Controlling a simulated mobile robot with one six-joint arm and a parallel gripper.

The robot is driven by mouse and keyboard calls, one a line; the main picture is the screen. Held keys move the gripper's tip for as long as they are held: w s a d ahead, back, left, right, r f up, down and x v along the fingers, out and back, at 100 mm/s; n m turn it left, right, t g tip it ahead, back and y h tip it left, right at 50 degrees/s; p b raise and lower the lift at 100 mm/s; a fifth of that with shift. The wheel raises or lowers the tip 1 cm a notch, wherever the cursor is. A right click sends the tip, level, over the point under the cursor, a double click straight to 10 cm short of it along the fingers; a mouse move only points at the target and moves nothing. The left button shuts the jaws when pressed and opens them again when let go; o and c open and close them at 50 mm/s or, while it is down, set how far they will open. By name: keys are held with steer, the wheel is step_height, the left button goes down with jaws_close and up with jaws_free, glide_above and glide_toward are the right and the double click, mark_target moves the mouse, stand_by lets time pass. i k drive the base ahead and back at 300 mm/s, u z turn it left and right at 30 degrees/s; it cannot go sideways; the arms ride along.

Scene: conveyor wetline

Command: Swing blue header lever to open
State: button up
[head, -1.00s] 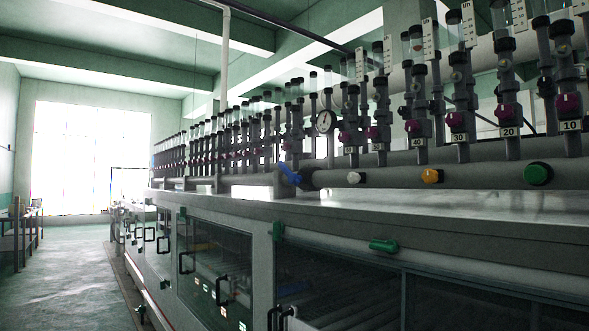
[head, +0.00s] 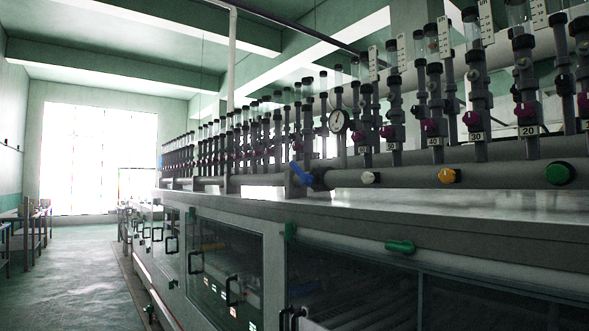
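The blue header lever (head: 302,175) sits on the grey header pipe (head: 400,179), near the middle of the head view. It slants from upper left down to the right, toward the pipe's left part. From this distance I cannot tell its exact valve position. My gripper is not in the head view, so its place relative to the lever does not show.
A round gauge (head: 339,121) stands above the lever. White (head: 371,178), yellow (head: 447,175) and green (head: 560,173) knobs line the pipe. A green handle (head: 400,247) is on the cabinet front below. The floor aisle (head: 75,270) at left is clear.

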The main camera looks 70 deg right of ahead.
mark_target(307, 179)
steer(key=i, duration=1)
